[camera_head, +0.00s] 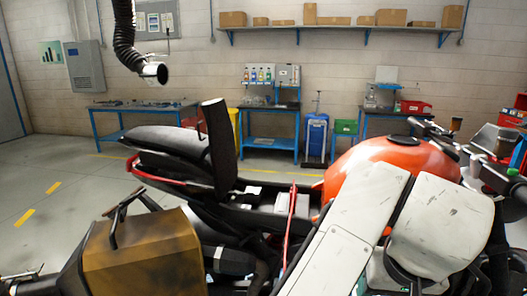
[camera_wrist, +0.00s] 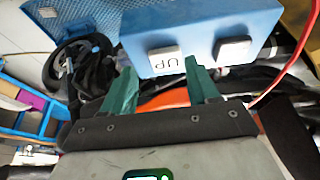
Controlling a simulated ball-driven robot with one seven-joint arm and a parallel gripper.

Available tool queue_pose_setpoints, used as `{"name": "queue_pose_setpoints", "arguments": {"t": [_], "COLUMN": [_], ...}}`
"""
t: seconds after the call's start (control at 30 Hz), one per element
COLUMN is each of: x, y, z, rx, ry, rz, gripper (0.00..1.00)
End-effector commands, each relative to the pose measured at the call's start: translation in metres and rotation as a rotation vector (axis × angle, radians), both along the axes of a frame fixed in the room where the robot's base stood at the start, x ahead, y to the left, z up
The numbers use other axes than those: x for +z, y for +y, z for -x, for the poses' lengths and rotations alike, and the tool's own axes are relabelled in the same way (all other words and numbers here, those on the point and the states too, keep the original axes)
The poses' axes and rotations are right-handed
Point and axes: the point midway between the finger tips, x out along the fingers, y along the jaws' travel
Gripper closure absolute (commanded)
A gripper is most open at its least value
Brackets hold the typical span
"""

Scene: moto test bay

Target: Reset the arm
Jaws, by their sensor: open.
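My gripper (camera_wrist: 158,70) shows in the wrist view with two green fingers spread apart and nothing between them. An orange surface (camera_wrist: 163,101) shows between the fingers. In the head view my pale arm links cross the lower right in front of a motorcycle with an orange tank (camera_head: 388,152) and a raised black seat (camera_head: 172,143). The gripper itself is hidden in that view.
A thin red cable (camera_wrist: 287,68) runs close to the right of the gripper; black cables (camera_wrist: 70,70) bunch at left. A brown-yellow box (camera_head: 142,254) is at lower left. A black hose (camera_head: 124,35) hangs overhead. Blue benches (camera_head: 272,141) line the wall; floor at left is clear.

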Motion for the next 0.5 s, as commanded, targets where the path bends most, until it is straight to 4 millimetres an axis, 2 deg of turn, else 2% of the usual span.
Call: {"name": "queue_pose_setpoints", "arguments": {"t": [0.27, 0.5], "x": [-0.006, -0.016], "y": [-0.024, -0.054], "z": [-0.003, -0.005], "rx": [-0.028, -0.051], "ry": [-0.031, -0.069], "rz": [0.058, 0.135], "gripper": [0.41, 0.41]}}
